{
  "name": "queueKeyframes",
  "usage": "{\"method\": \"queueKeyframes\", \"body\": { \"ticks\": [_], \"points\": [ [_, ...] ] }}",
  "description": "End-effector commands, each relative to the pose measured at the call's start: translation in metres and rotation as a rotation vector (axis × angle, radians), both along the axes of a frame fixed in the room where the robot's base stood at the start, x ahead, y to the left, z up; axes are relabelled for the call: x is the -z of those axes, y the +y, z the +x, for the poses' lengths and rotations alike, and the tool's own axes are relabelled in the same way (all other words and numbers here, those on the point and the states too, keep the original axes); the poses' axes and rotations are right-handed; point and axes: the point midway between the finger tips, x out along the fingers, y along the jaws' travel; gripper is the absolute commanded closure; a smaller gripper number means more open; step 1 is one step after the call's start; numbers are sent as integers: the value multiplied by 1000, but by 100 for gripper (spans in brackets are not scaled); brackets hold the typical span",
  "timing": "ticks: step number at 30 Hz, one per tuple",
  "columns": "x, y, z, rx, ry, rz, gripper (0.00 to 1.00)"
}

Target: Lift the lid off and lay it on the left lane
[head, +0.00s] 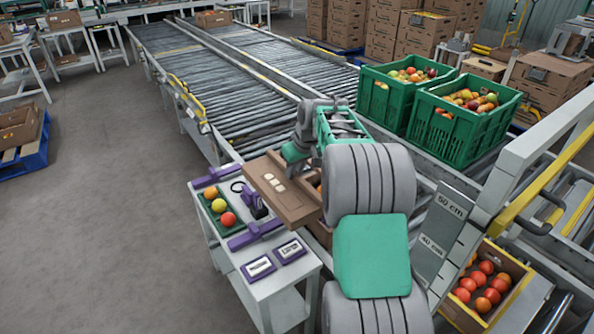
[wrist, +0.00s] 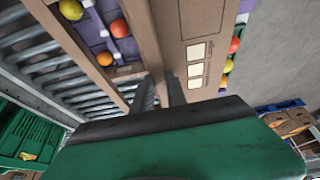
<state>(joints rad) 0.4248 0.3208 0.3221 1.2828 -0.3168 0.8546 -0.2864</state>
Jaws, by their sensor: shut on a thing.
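The lid (head: 278,198) is a flat brown cardboard piece with three pale labels. In the wrist view the lid (wrist: 218,40) lies between my fingers, and my gripper (wrist: 164,90) is shut on its edge. The open carton (wrist: 142,42) beside it holds red, orange and yellow tomatoes on a purple liner. In the head view the lid is held left of the carton, partly over the small table, and my arm hides most of the carton and my fingertips. The left lane (head: 225,95) is a roller conveyor running away from me, with free rollers in its near part.
The small table (head: 283,285) carries a green tray with several tomatoes, purple tools and two label cards. Two green crates (head: 465,140) of tomatoes stand right of my arm. A carton of tomatoes (head: 520,268) sits at lower right. A rail divides the lanes.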

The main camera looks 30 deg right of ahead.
Motion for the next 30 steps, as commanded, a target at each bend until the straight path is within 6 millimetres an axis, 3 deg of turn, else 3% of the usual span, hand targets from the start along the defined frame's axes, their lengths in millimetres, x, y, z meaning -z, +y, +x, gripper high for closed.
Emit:
{"method": "queueKeyframes", "body": {
  "ticks": [30],
  "points": [
    [-50, -1, 0, 0, -2, -1, 100]
  ]
}}
